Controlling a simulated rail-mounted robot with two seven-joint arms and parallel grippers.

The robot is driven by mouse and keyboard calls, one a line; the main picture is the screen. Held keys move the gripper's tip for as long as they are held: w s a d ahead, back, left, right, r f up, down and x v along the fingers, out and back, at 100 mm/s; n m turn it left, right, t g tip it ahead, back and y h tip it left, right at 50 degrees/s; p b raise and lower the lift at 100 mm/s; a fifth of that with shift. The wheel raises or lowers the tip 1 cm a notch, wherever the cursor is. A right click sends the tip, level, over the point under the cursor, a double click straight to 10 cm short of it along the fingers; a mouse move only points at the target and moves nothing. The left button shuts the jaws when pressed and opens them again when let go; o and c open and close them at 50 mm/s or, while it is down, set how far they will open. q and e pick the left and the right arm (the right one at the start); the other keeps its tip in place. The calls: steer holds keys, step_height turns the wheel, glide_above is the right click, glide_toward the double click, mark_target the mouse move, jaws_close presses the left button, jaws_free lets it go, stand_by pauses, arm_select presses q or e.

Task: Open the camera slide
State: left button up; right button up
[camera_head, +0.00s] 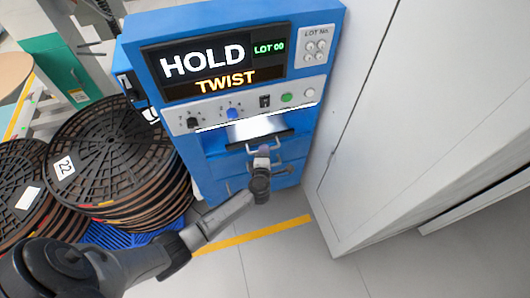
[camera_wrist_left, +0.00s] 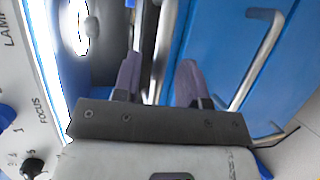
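The blue machine (camera_head: 190,155) has a display reading HOLD TWIST, a row of knobs, and a lit recess (camera_head: 256,127) with a dark front edge below it. Silver bar handles are on the front under the recess. My left gripper (camera_head: 263,152) is at the upper handle, partly hiding it. In the left wrist view the two dark fingers (camera_wrist_left: 158,82) are apart, and a silver bar (camera_wrist_left: 163,45) shows between them, nearer the left finger. I cannot tell whether they touch it. The slide looks shut. My right gripper is not in view.
A second silver handle (camera_wrist_left: 258,65) is right of the fingers in the left wrist view. Stacks of black reels (camera_head: 115,150) stand left of the machine on a blue pallet (camera_head: 130,236). A white cabinet (camera_head: 400,120) stands close on the right. Floor in front is clear.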

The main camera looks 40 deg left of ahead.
arm_select(q)
steer(key=shift+x, duration=1)
jaws_close()
